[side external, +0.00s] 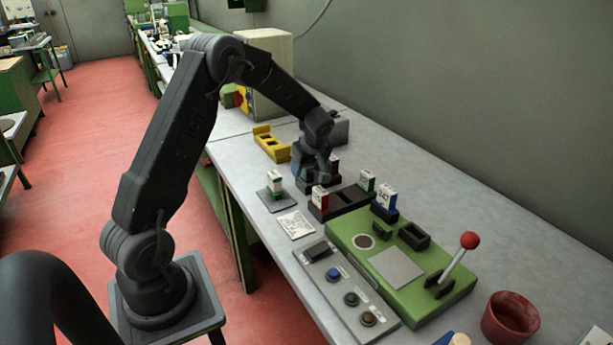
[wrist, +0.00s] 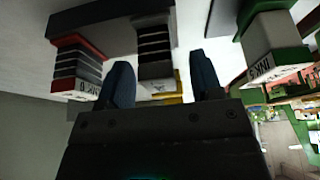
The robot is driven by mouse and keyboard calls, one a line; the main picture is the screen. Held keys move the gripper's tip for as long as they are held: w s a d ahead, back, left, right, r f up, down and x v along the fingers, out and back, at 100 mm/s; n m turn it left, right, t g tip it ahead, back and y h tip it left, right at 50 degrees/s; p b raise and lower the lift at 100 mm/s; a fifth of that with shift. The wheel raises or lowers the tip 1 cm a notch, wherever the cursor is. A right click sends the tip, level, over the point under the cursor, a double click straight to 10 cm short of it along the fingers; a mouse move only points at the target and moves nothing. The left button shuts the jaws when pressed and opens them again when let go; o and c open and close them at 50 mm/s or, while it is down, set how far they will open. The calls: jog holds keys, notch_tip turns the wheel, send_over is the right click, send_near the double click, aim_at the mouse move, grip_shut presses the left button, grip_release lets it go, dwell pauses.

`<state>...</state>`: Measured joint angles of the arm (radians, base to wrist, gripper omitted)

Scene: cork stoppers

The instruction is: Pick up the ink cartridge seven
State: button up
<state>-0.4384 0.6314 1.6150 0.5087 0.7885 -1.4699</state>
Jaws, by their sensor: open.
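Several small ink cartridges with white labels show, but no number seven can be read. In the wrist view, a dark ribbed cartridge (wrist: 155,45) stands between the two fingers of my open gripper (wrist: 160,62); its label is mostly hidden. A red-banded cartridge (wrist: 78,65) is to the left, and a green and white one (wrist: 270,45) to the right. In the side view my gripper (side external: 320,176) is low behind the dark rack (side external: 352,198). A red and white cartridge (side external: 320,196), a green one (side external: 367,181) and a blue one (side external: 386,200) stand around that rack.
Another green and white cartridge (side external: 275,183) stands on a small grey plate (side external: 264,200). A yellow holder (side external: 270,145) lies behind it. A green machine (side external: 425,285) with a red-knobbed lever (side external: 469,240) and a button panel (side external: 340,300) fill the front.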

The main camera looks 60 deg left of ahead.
jog(key=shift+x, duration=0.9)
jog(key=shift+r, duration=0.1)
jog(key=c, duration=1)
jog(key=shift+r, duration=0.1)
